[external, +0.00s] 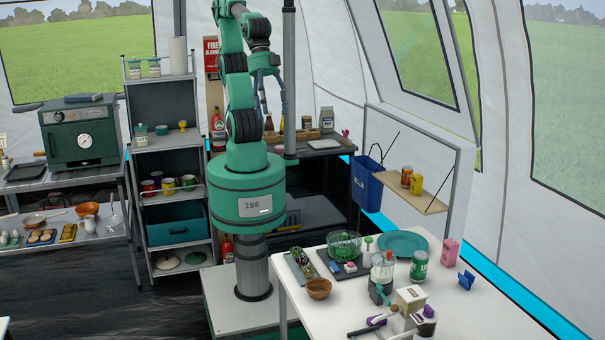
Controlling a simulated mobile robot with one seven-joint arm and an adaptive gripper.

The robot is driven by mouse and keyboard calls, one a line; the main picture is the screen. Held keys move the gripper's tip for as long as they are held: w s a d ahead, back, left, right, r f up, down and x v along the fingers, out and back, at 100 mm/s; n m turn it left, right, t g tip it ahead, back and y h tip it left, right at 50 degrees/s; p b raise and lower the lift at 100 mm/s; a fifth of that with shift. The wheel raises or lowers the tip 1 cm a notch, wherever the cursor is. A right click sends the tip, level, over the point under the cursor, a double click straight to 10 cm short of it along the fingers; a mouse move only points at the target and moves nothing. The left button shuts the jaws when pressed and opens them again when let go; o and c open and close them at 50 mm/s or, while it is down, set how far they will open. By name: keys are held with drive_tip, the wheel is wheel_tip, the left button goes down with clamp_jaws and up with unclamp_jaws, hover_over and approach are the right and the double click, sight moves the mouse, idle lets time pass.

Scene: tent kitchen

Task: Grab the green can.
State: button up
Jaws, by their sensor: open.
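A green can (419,265) with a pale label stands upright on the white table at the lower right. It is just right of a clear jar-like appliance (382,268) with a dark base. My gripper (273,112) hangs from my folded arm, beside the arm's lower links and above the back counter. Its fingers are spread and empty. It is up and to the left of the green can, far apart from it.
A teal plate (403,243) lies behind the can, and a pink carton (450,252) stands to its right. A green basket (344,244), a wooden bowl (319,289) and a beige box (411,299) are also on the table.

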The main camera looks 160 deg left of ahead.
drive_tip(key=w+a+g+p, duration=0.1)
drive_tip(key=w+a, duration=0.3)
drive_tip(key=w, duration=0.4)
drive_tip(key=w+a+p, duration=0.2)
drive_tip(key=w+a, duration=0.2)
drive_tip(key=w, duration=0.4)
drive_tip(key=g+p, duration=0.4)
drive_tip(key=p, duration=0.3)
hover_over(422, 254)
drive_tip(key=shift+m, duration=0.4)
drive_tip(key=f, duration=3.6)
drive_tip(key=shift+w+d+f, duration=0.15)
drive_tip(key=shift+d+f, duration=0.1)
drive_tip(key=shift+f, duration=0.05)
drive_tip(key=shift+a+f, duration=0.2)
drive_tip(key=shift+f, duration=0.2)
